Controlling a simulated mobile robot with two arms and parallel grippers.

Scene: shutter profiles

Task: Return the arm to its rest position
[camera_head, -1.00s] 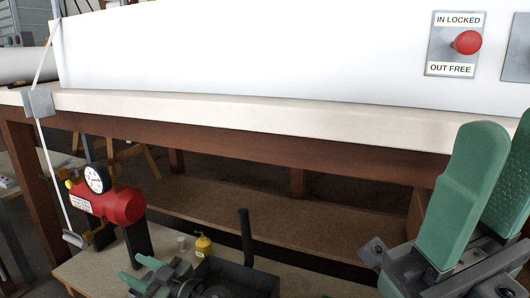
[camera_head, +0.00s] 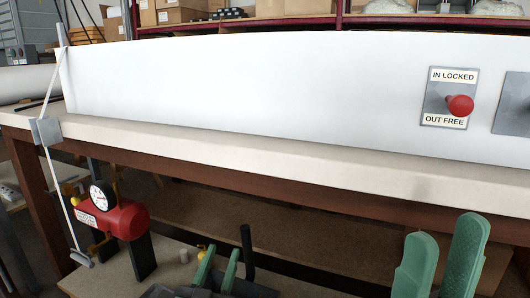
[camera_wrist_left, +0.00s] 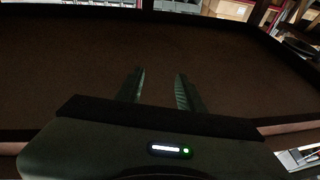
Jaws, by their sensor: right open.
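My left gripper (camera_head: 218,270) shows its green fingers at the bottom of the head view, in front of the bench. In the left wrist view its two fingers (camera_wrist_left: 160,90) stand apart with nothing between them, over a dark brown surface. My right gripper (camera_head: 440,258) is at the lower right of the head view. Its green fingers point up, apart and empty, below the bench's front edge. Both arms are mostly outside the head view.
A long white profile (camera_head: 240,90) lies on the pale bench (camera_head: 300,163). A red knob (camera_head: 460,105) sits on a plate marked IN LOCKED, OUT FREE. A red device with a gauge (camera_head: 122,218) stands low at left. Shelves with boxes (camera_head: 188,17) are behind.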

